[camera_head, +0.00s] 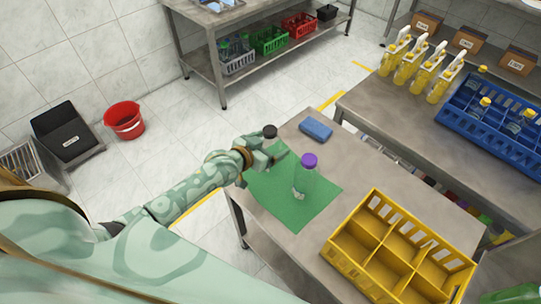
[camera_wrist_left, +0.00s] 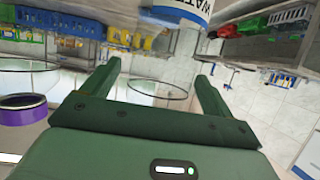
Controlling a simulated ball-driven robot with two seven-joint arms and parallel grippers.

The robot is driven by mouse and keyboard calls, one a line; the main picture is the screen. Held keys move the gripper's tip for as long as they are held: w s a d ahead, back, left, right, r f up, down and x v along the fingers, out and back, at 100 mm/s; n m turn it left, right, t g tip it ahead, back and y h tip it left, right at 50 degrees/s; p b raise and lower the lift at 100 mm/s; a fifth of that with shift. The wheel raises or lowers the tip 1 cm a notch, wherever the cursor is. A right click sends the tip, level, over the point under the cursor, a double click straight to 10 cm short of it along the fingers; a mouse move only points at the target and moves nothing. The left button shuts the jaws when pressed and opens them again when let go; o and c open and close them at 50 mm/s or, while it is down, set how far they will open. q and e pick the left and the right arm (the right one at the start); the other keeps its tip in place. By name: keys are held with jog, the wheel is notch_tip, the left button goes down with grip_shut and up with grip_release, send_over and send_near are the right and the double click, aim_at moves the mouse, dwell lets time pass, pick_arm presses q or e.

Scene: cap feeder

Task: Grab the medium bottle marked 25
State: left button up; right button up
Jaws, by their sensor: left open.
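A clear bottle with a purple cap (camera_head: 304,184) stands upright on the green mat (camera_head: 293,216). Its purple cap also shows at the left edge of the wrist view (camera_wrist_left: 22,108). A black cap (camera_head: 270,131) shows just behind my left gripper (camera_head: 281,156); what is under it is mostly hidden by the gripper. In the left wrist view, my left gripper (camera_wrist_left: 155,85) is open, with clear, round-edged bottle material beyond and between its fingers. I cannot read a 25 on any bottle.
A blue sponge (camera_head: 316,129) lies at the table's back. An empty yellow divided crate (camera_head: 341,262) stands at the front right. Yellow pump bottles (camera_head: 419,66) and a blue crate (camera_head: 452,122) stand on the right-hand bench. A red bucket (camera_head: 125,121) is on the floor.

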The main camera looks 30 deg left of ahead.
pick_arm(q)
jog(key=shift+r, duration=0.1)
jog(key=c, duration=1.3)
